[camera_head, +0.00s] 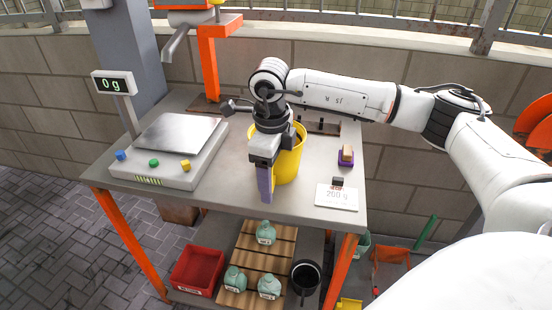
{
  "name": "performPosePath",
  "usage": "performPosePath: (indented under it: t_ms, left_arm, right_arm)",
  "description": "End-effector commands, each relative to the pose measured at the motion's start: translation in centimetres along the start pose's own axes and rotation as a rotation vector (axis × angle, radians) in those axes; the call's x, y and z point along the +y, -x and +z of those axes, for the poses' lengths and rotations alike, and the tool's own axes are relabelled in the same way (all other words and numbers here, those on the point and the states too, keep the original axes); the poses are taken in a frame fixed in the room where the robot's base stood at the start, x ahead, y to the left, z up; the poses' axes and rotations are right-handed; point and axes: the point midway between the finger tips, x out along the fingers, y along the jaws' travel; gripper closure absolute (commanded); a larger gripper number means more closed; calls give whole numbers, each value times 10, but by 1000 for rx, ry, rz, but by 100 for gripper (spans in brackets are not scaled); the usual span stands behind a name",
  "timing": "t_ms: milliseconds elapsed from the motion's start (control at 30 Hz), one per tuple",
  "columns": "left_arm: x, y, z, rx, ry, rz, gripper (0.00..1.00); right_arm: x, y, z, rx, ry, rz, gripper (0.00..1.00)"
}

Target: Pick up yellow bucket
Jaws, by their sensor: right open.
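The yellow bucket (290,163) stands upright on the grey tabletop, around the middle of the table. My right gripper (265,185) points down in front of the bucket's left side and hides part of it. The jaws are open, with a purple-grey finger showing near the bucket's lower left wall. Whether a finger touches the bucket or reaches around its rim cannot be told. My left gripper is not in view.
A scale (165,150) with a display reading 0 g stands at the table's left. A 200 g card (337,197) and a purple-based block (346,155) lie to the right. Below are a red bin (197,270), green jugs (267,233) on a pallet and a black bucket (305,277).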

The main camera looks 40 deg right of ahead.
Motion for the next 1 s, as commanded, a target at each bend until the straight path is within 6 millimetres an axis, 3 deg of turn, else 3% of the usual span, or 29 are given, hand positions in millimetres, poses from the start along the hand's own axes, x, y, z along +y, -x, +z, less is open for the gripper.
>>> performPosePath:
  t_ms: [67,333,667,767,1000]
  left_arm:
    - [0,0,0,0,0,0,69]
    - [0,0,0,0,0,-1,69]
    - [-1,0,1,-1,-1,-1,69]
    - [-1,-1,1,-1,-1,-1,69]
    - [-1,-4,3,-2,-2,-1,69]
  right_arm:
    - [0,0,0,0,0,0,39]
    - [0,0,0,1,0,1,84]
    - [0,3,0,-1,0,1,85]
    - [-1,14,1,-4,0,1,85]
    - [-5,63,2,-6,0,-2,85]
